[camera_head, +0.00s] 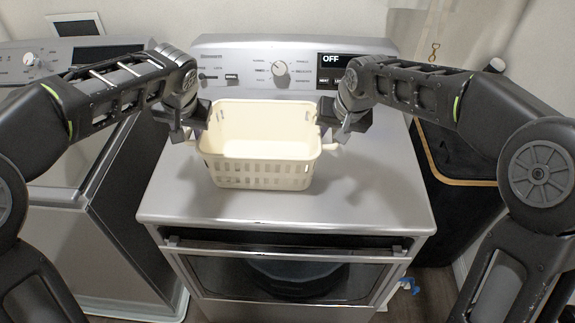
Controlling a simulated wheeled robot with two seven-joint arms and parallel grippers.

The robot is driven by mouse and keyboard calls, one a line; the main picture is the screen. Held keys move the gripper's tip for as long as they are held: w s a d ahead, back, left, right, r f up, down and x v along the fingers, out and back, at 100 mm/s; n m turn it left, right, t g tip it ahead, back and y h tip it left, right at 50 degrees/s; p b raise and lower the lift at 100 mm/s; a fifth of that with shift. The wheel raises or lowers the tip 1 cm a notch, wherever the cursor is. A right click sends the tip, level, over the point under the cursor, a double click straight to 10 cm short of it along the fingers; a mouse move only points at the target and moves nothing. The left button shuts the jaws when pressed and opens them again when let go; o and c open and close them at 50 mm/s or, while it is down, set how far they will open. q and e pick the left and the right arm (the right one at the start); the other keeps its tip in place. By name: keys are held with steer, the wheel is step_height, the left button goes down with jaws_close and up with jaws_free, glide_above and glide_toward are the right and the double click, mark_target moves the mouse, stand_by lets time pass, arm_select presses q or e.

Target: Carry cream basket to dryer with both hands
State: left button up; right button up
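The cream basket (258,172) is upright on the top of the dryer (375,200), left of its middle, and looks empty. My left gripper (189,132) is at the basket's left side, by the left handle. The fingers are small and partly hidden by my wrists, so I cannot tell whether either gripper is closed on a handle.
The dryer's control panel (295,68), with a knob and a display reading OFF, rises behind the basket. A washer (40,160) stands at the left. A dark bin with a wooden rim (470,182) stands at the right. The dryer top is clear in front and right of the basket.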

arm_select(q)
steer(key=shift+o, duration=0.4)
steer(key=o, duration=0.7)
steer(key=shift+d, duration=0.15)
arm_select(e)
steer(key=shift+a, duration=0.2)
